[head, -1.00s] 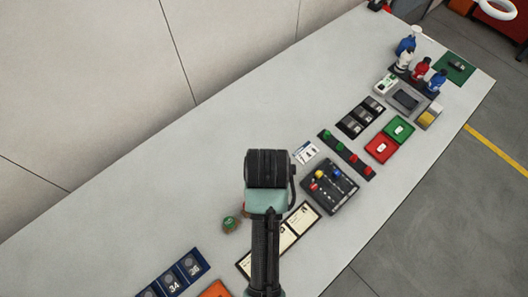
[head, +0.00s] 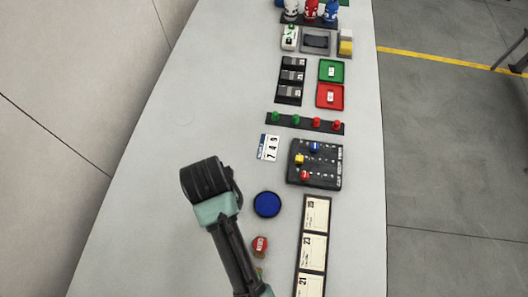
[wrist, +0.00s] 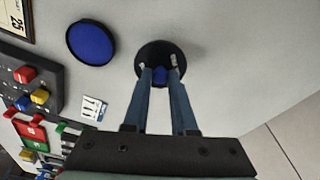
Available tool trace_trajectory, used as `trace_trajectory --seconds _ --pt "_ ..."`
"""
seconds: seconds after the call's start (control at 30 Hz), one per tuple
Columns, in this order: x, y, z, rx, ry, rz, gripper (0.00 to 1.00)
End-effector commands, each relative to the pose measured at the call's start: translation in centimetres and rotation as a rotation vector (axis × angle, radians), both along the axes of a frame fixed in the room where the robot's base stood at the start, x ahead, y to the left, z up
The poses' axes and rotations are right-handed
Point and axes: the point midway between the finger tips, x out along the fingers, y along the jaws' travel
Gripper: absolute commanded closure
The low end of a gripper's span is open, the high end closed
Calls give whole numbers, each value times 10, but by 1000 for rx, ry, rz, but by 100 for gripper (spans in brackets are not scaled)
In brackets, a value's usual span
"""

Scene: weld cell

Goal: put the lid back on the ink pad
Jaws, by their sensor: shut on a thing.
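The ink pad is a round blue disc with a dark rim (head: 267,204), lying open on the bench right of my gripper in the head view. It also shows at upper left in the wrist view (wrist: 91,43). The lid is a round black disc with a blue knob (wrist: 158,49). My gripper (wrist: 160,74) is shut on that knob, with one finger on each side. Lid and pad are apart, side by side in the wrist view. In the head view my arm hides the fingertips and the lid. I cannot tell how high the lid is above the bench.
A red block-like item (head: 260,246) stands just below the pad. A cream card strip (head: 314,246) lies to its right, and a black tray with coloured pieces (head: 315,163) lies beyond. A small white number card (head: 268,147) lies above the pad. The bench's left side is clear.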

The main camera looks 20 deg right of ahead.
Motion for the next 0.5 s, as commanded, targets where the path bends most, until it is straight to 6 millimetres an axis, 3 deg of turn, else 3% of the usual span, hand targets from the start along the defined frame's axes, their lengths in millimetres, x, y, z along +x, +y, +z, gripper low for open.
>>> trace_trajectory --seconds 0.5 --pt "-14 -69 41 -4 6 -1226 100"
